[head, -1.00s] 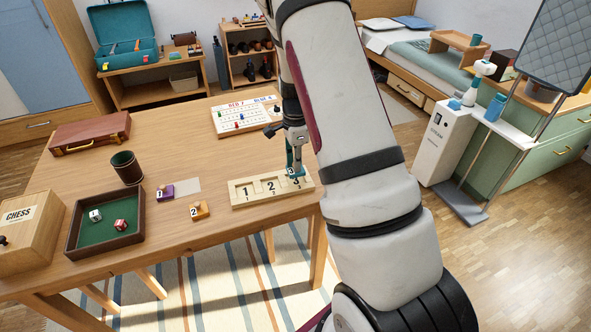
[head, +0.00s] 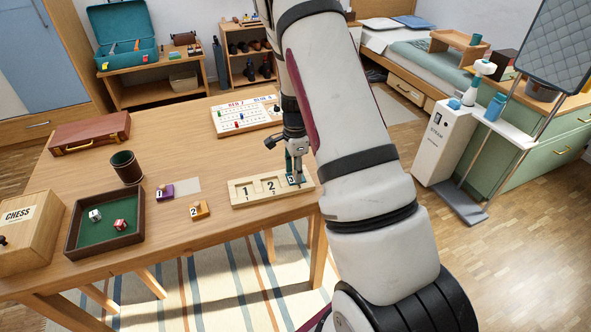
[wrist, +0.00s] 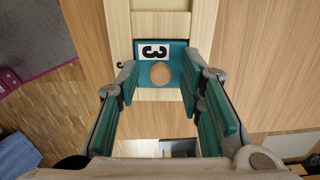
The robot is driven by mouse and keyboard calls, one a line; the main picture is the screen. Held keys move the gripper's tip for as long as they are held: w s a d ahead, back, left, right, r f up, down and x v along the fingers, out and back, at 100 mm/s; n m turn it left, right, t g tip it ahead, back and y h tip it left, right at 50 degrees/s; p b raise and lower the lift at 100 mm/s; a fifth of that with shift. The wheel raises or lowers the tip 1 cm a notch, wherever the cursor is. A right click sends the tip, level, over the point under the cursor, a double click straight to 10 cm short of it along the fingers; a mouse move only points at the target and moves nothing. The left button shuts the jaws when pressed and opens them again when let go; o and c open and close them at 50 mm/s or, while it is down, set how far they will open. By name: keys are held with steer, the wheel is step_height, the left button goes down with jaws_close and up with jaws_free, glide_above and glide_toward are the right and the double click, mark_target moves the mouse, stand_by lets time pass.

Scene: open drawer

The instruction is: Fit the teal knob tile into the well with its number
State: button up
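The teal knob tile (wrist: 178,49) with a black 3 on a white label lies at the 3 end of the wooden number board (head: 240,202). It appears to be in the well there; whether it sits fully flat is hard to tell. Its round wooden knob (wrist: 161,73) points up at the wrist camera. My gripper (wrist: 158,80) is open, its teal-padded fingers apart on either side of the knob with gaps showing. In the head view my gripper (head: 296,172) is low over the board's right end and partly covers the tile. Wells 1 and 2 are empty.
A purple tile 1 (head: 165,191) and an orange tile 2 (head: 202,210) lie left of the board. A dice tray (head: 75,246), a dark cup (head: 126,167) and a game board (head: 228,130) are also on the table. The table's right edge is close to the board.

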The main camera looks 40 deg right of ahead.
steer(key=shift+r, duration=0.1)
step_height(320, 180, up, 12)
steer(key=s+a+r+n+t, duration=0.1)
steer(key=s+a+r+n, duration=0.25)
steer(key=a+r, duration=0.4)
steer(key=s+a+r+n+y, duration=0.1)
steer(key=s+a+r+n, duration=0.7)
steer(key=s+r, duration=0.1)
steer(key=s+a+n+t, duration=0.1)
steer(key=s+a+n, duration=0.2)
steer(key=s+n, duration=0.2)
steer(key=s+a+r+n+t+h, duration=0.1)
steer(key=s+a+n, duration=0.2)
steer(key=s, duration=0.8)
steer(key=shift+s+r+n, duration=0.3)
steer(key=shift+n, duration=0.95)
